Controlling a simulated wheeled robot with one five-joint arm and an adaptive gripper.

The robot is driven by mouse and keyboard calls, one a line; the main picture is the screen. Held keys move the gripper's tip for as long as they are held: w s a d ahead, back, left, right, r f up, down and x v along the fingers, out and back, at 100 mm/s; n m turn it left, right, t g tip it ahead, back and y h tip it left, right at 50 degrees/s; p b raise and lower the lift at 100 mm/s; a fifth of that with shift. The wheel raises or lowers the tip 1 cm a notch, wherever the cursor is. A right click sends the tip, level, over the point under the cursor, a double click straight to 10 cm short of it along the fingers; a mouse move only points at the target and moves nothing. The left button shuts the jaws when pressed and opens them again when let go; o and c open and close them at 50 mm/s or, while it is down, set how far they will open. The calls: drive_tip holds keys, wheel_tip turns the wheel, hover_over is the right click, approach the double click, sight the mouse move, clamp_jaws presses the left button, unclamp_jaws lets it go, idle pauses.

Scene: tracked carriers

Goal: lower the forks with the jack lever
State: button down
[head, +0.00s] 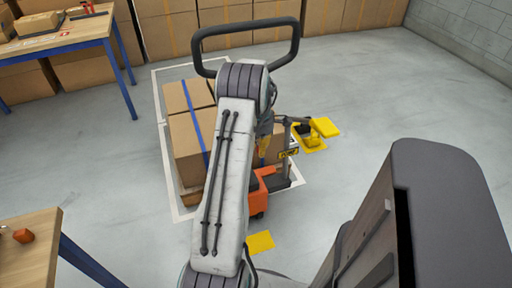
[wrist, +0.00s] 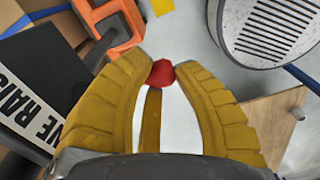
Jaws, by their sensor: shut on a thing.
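The orange pallet jack (head: 261,192) stands on the floor at the front right of the stacked cartons (head: 191,148). Its upright post with a dark crossbar (head: 291,119) rises behind my gripper (head: 264,149). In the wrist view, the yellow fingers of my gripper (wrist: 161,76) close at their tips on a red knob (wrist: 161,73), which looks like the end of the jack lever. An orange part of the jack (wrist: 112,22) shows beyond the fingers. The forks are hidden under the load, so their height cannot be told.
A black panel with a partly readable white label (wrist: 28,120) is close on the left in the wrist view. Wooden tables stand at back left (head: 62,38) and front left (head: 28,245). Yellow pads (head: 325,127) lie beyond the jack. Floor at right is clear.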

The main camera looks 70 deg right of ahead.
drive_tip(key=shift+s+d+f, duration=0.1)
drive_tip(key=shift+s, duration=0.1)
idle(0.4)
drive_tip(key=c, duration=0.9)
unclamp_jaws()
wheel_tip(320, 180, up, 12)
drive_tip(key=shift+m, duration=0.3)
idle(0.4)
